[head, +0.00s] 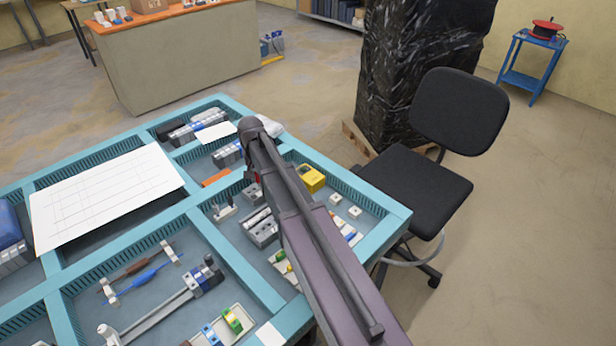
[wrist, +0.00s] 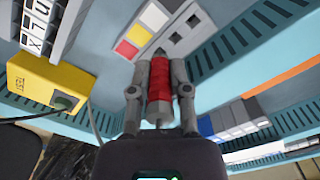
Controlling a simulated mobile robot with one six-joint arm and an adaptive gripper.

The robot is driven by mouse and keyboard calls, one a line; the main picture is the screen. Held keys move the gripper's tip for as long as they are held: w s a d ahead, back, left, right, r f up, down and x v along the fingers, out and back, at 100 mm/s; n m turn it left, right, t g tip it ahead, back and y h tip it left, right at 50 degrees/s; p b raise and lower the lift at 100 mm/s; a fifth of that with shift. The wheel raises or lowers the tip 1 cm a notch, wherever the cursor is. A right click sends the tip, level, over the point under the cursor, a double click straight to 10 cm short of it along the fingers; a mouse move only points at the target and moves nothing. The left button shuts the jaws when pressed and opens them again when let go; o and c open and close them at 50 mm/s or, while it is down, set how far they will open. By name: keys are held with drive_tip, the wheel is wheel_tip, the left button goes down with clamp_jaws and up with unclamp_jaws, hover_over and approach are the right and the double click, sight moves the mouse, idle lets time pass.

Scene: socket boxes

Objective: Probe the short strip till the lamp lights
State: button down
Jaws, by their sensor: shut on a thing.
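My gripper (wrist: 160,95) is shut on a red-handled probe (wrist: 160,85) with a grey tip, in the wrist view. The tip points up towards a grey block with square sockets (wrist: 187,35), beside red, yellow and white tiles (wrist: 140,32). I cannot tell if the tip touches it, or which strip is the short one. A yellow box (wrist: 45,82) with a dark green round part and a cable lies left; it also shows in the head view (head: 312,178). I cannot tell whether that part is the lamp. In the head view my arm hides most of the gripper.
A blue, white and grey row of modules (wrist: 235,120) lies right in the wrist view. Teal tray walls (head: 225,250) divide the bench into compartments of parts. A white sheet (head: 105,195) lies across the left ones. A black chair (head: 420,195) stands at right.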

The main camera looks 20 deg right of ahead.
drive_tip(key=shift+r+p, duration=1.25)
drive_tip(key=shift+r, duration=0.2)
drive_tip(key=shift+r, duration=0.1)
wheel_tip(320, 180, up, 15)
drive_tip(key=p, duration=1.5)
drive_tip(key=shift+s, duration=0.1)
